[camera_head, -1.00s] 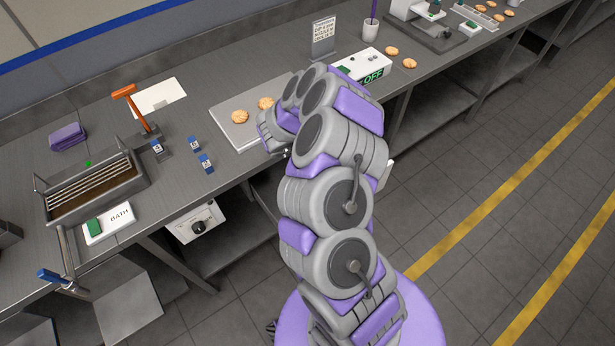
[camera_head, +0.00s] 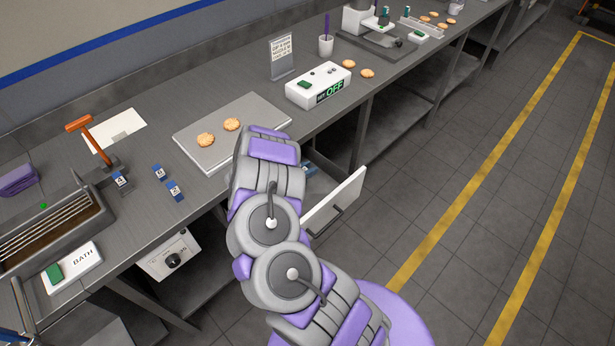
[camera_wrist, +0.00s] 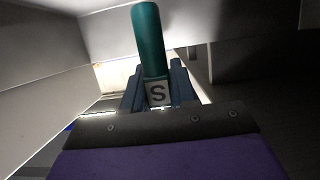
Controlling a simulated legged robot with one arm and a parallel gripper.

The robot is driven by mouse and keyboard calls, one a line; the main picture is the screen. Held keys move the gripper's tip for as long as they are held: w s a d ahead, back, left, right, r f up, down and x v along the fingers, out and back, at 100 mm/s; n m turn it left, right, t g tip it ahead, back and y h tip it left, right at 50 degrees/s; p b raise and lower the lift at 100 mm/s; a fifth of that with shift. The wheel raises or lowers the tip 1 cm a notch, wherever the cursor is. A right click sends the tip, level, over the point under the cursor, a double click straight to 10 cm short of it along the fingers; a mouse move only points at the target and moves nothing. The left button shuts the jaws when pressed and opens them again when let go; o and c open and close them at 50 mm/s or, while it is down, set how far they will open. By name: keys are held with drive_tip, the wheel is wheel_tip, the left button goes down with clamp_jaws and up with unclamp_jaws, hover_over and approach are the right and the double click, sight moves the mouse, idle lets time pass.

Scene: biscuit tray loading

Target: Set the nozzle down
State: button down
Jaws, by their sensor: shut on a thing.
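In the wrist view, my gripper (camera_wrist: 157,82) is shut on a teal cylinder with a white tag marked S (camera_wrist: 157,94), which I take to be the nozzle (camera_wrist: 148,38). The nozzle's teal body points up in that picture, beyond the fingers. Pale panels and dark space surround it; I cannot tell whether it touches any of them. In the head view, my arm hides the gripper and the nozzle, beside an open drawer with a white front (camera_head: 334,205) under the counter.
A baking tray (camera_head: 190,152) with two biscuits lies on the counter above my arm. A white box reading OFF (camera_head: 318,84) stands right of it. Small blue labelled blocks (camera_head: 175,191) and a bath (camera_head: 62,240) are at left. The floor at right is clear.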

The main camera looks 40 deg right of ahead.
drive_tip(key=f, duration=0.1)
drive_tip(key=d+f, duration=0.1)
drive_tip(key=d+f+b, duration=0.1)
drive_tip(key=f, duration=0.1)
drive_tip(key=shift+d, duration=0.1)
drive_tip(key=shift+a, duration=0.8)
drive_tip(key=c, duration=1.2)
unclamp_jaws()
drive_tip(key=o, duration=0.3)
drive_tip(key=shift+d+f, duration=0.15)
drive_tip(key=shift+d, duration=0.45)
drive_tip(key=shift+a+r, duration=0.4)
drive_tip(key=p+v, duration=0.1)
drive_tip(key=v, duration=1)
drive_tip(key=shift+a+p, duration=0.4)
drive_tip(key=shift+r, duration=0.15)
